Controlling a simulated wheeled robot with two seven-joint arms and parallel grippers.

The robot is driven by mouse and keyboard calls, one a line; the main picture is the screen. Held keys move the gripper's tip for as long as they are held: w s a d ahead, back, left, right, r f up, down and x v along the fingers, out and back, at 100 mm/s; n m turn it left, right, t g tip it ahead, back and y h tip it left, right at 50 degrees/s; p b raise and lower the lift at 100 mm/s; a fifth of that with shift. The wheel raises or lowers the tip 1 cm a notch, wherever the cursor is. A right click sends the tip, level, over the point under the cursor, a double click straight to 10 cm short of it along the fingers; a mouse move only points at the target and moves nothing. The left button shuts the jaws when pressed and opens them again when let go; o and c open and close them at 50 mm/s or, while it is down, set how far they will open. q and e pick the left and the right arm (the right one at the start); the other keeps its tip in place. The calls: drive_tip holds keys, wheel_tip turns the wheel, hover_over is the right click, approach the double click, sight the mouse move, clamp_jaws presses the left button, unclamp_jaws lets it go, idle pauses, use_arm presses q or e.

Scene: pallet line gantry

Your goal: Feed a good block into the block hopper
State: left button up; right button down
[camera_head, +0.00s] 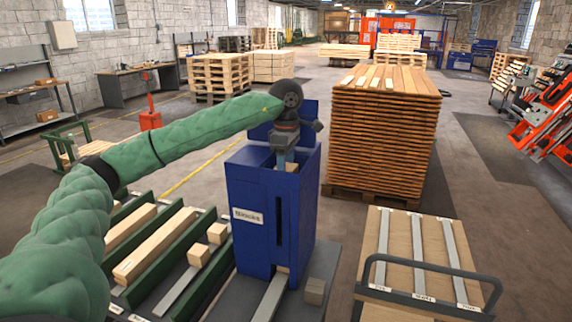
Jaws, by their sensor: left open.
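The blue block hopper (262,222), labelled "Blocks", stands upright in the middle with an open top and a dark slot in its front. My left gripper (286,160) points down at the hopper's mouth, with its jaws open. A small pale wooden piece (292,168) shows just beside the fingers inside the mouth; I cannot tell whether they touch it. One wooden block (217,233) and another block (198,255) lie on the rack left of the hopper. Another block (314,291) sits by the hopper's front right foot. My right gripper is out of view.
Green-railed lanes with long timbers (155,245) lie to the left. A tall stack of boards (383,130) stands behind the hopper on the right. A cart (415,250) with a wooden top and dark handle is at the front right. Open floor lies between the hopper and far pallets.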

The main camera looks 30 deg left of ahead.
use_arm(q)
drive_tip(key=shift+o, duration=0.8)
wheel_tip(320, 180, up, 6)
drive_tip(key=shift+r+b, duration=0.1)
drive_tip(key=shift+b, duration=1)
drive_tip(key=shift+r, duration=0.85)
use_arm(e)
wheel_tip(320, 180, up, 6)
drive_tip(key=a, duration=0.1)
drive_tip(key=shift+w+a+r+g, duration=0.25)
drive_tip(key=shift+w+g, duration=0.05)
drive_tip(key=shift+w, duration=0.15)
use_arm(q)
drive_tip(key=shift+f, duration=0.1)
